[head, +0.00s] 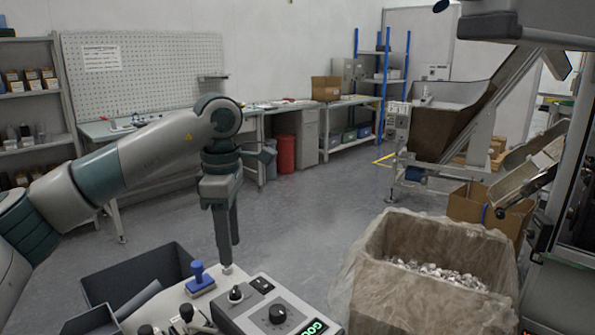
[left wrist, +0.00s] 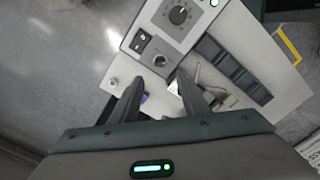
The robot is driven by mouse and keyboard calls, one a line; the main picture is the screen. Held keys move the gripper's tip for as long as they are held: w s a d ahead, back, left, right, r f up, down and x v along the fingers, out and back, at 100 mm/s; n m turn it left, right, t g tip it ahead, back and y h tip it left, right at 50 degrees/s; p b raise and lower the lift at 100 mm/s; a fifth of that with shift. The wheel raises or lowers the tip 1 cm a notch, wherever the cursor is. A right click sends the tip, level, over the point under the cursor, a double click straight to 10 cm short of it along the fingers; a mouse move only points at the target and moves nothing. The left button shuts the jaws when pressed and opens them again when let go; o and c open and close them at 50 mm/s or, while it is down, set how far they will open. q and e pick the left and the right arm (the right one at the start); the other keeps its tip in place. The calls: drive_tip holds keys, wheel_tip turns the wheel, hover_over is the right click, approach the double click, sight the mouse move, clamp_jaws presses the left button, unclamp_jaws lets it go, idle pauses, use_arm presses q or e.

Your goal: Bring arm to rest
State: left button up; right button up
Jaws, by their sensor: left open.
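My left arm (head: 150,155) comes in from the left in the head view, bent at the elbow joint. My left gripper (head: 226,268) points down just behind the control box (head: 265,308). In the left wrist view the two fingers of the left gripper (left wrist: 155,88) are apart, with nothing seen between them but the edge of the panel. The control box with its round black knob (left wrist: 178,15) lies beyond the fingertips there. My right gripper is not in view.
A blue-handled stamp-like object (head: 200,277) and a dark open bin (head: 140,280) stand beside the control box. A lined carton of small metal parts (head: 365,265) stands at the right. Workbenches (head: 255,110) line the back wall. The middle floor (head: 310,205) is clear.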

sight(235, 288)
use_arm(q)
wheel_tip(235, 288, down, 11)
drive_tip(key=shift+f+p, duration=0.1)
drive_tip(key=shift+p, duration=0.2)
drive_tip(key=n+p, duration=0.1)
drive_tip(key=n, duration=0.1)
drive_tip(key=n+p, duration=0.2)
drive_tip(key=shift+r+p, duration=0.3)
drive_tip(key=shift+f+n, duration=0.1)
drive_tip(key=shift+n, duration=0.4)
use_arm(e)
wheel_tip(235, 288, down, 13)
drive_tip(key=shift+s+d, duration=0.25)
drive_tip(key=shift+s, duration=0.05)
